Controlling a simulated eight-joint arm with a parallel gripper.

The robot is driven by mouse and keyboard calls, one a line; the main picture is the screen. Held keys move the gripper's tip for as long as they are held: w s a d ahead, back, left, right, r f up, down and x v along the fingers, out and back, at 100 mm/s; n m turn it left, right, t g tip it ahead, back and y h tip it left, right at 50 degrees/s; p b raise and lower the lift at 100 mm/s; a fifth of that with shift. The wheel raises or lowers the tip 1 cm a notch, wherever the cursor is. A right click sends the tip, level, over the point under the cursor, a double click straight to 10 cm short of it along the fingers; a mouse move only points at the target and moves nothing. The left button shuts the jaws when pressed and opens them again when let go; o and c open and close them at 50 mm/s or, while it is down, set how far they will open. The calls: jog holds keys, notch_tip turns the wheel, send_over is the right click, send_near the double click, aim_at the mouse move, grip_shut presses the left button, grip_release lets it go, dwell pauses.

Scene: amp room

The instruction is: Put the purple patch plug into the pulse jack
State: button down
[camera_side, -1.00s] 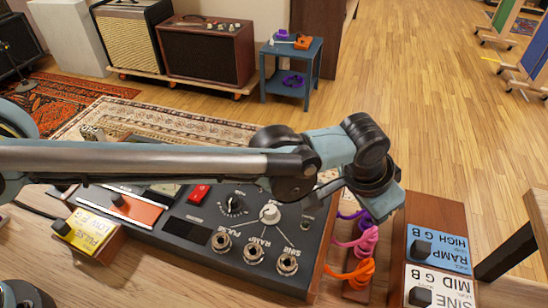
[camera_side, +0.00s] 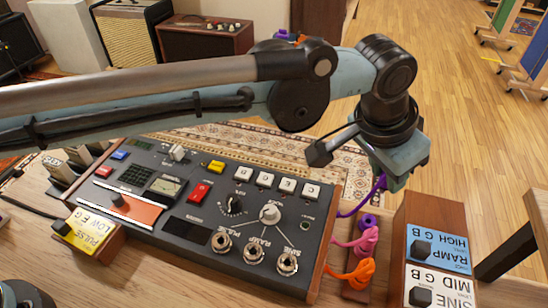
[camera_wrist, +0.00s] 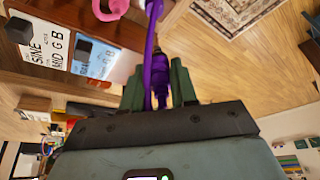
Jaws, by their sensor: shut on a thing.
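My gripper (camera_wrist: 158,88) is shut on the purple patch plug (camera_wrist: 158,72), which shows between the two green fingers in the wrist view. In the side view the gripper is raised above the cable rack, and a purple cable (camera_side: 361,204) hangs from it. The fingertips are hidden there behind the gripper body. The synth panel has three jacks in a row at its front right. The pulse jack (camera_side: 222,241) is the left one, the ramp jack (camera_side: 253,254) the middle one, and the sine jack (camera_side: 287,263) the right one. All three look empty.
Ramp and sine boxes (camera_side: 440,248) stand further right. A yellow pulse box (camera_side: 88,231) stands left. Knobs and buttons rise from the panel.

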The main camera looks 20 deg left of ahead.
jog(key=s+a+r+m+g, duration=0.1)
jog(key=s+a+r+m, duration=0.1)
jog(key=a, duration=0.4)
jog(key=s+a+r+m, duration=0.1)
jog(key=s+a, duration=0.2)
jog(key=a, duration=0.3)
jog(key=shift+s+a+f+m+g+h, duration=0.2)
jog(key=shift+s+a+f+m, duration=0.3)
jog(key=shift+s+a+f, duration=0.8)
jog(key=shift+s+a+f+m+g+h, duration=0.2)
jog(key=shift+s+a+f+m, duration=0.45)
jog(key=shift+s+a, duration=1.25)
jog(key=shift+s+a+f+m+g+h, duration=0.1)
jog(key=shift+s+a+f+m+h, duration=0.2)
jog(key=shift+s+a+f, duration=1.3)
jog(key=shift+w+a+f, duration=0.5)
jog(key=shift+w+f, duration=0.05)
jog(key=shift+f, duration=0.2)
jog(key=shift+c, duration=2.4)
grip_release()
jog(key=shift+r, duration=0.1)
notch_tip(320, 180, up, 7)
